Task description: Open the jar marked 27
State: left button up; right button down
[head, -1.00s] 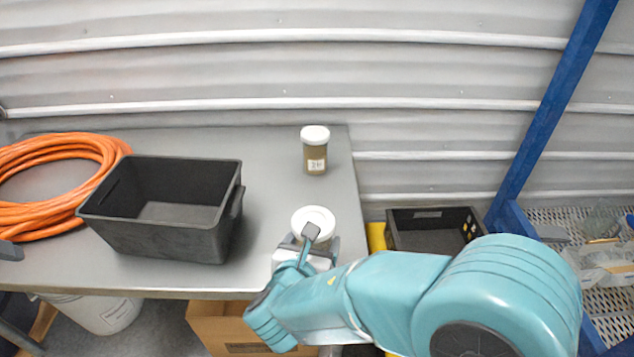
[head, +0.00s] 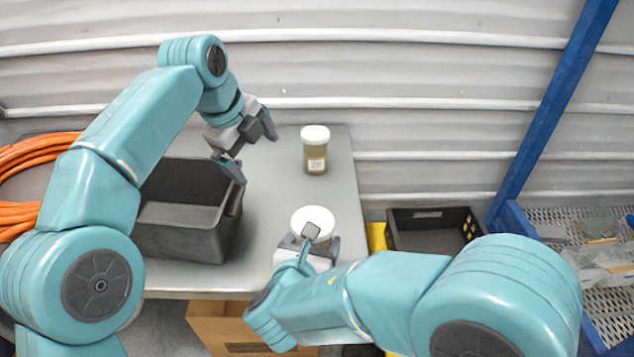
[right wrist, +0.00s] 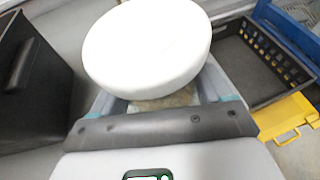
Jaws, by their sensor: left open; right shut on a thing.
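A jar with a white lid (head: 313,219) stands near the table's right front edge. My right gripper (head: 311,245) is shut on this near jar, around its body below the lid. The right wrist view shows the lid (right wrist: 147,45) close up, with its label hidden. A second white-lidded jar (head: 315,150) with brownish contents stands upright farther back; its label is too small to read for certain. My left gripper (head: 254,148) is open and empty, above the table between the black bin and the far jar.
A black bin (head: 185,241) stands on the grey table (head: 270,200), partly behind my left arm. An orange hose (head: 20,213) lies at the left. A black crate (head: 435,240) and a blue rack (head: 525,235) are off the table's right edge.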

pick_arm(q)
jog(key=s+d+m+g+y, duration=0.1)
jog(key=s+d+m+g, duration=0.1)
jog(key=s+d+m, duration=0.5)
jog(key=m+g+y, duration=0.2)
jog(key=m, duration=0.3)
send_over(321, 221)
jog(key=shift+a+r, duration=0.1)
jog(key=shift+a, duration=0.25)
jog(key=shift+s+f, duration=0.1)
jog(key=shift+f, duration=3.85)
jog(key=shift+d+h, duration=0.1)
jog(key=shift+h, duration=0.2)
jog(key=c, duration=1)
jog(key=n, duration=0.3)
jog(key=shift+d+n, duration=0.2)
jog(key=shift+n, duration=0.2)
jog(key=shift+c, duration=0.3)
